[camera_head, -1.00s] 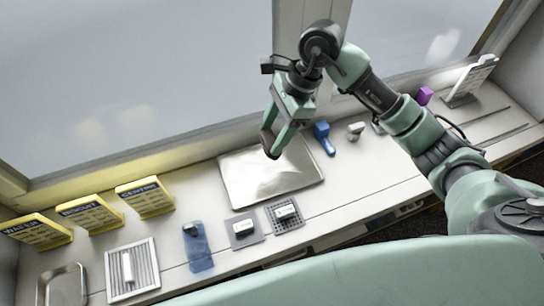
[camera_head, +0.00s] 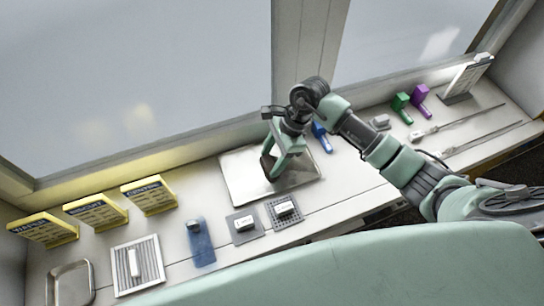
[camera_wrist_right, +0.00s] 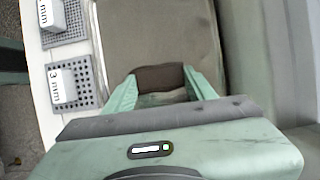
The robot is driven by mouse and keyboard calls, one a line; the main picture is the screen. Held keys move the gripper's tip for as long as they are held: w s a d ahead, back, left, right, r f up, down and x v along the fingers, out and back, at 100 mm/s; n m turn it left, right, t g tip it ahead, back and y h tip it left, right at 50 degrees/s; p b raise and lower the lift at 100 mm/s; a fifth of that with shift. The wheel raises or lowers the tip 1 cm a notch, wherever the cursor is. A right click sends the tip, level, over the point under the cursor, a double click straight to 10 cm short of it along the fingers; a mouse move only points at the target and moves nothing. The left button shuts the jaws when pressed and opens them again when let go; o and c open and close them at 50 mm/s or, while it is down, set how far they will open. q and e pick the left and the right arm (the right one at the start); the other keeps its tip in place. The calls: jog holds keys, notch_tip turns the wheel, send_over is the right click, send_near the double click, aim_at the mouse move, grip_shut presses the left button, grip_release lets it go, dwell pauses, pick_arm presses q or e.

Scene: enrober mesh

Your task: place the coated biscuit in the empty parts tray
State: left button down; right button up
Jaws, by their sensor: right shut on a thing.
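My right gripper (camera_head: 273,174) is shut on the dark brown coated biscuit (camera_head: 266,163). It holds the biscuit over the wide, shallow metal tray (camera_head: 237,187) at the middle of the counter. In the right wrist view the biscuit (camera_wrist_right: 160,78) sits between the two green fingers, with the tray's bare surface (camera_wrist_right: 150,30) beyond. I cannot tell whether the biscuit touches the tray. A smaller empty metal tray (camera_head: 70,266) lies at the far left. Which one is the parts tray is not marked. My left gripper is not in view.
A ribbed rack (camera_head: 121,270) and yellow signs (camera_head: 150,196) stand left.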

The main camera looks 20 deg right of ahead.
jog(key=o, duration=0.6)
jog(key=shift+f, duration=0.15)
jog(key=shift+c, duration=0.2)
jog(key=o, duration=0.4)
jog(key=shift+r, duration=0.2)
jog(key=shift+w+d+r, duration=0.1)
jog(key=shift+r, duration=0.05)
jog(key=shift+b+v, duration=1.45)
jog(key=shift+v, duration=4.4)
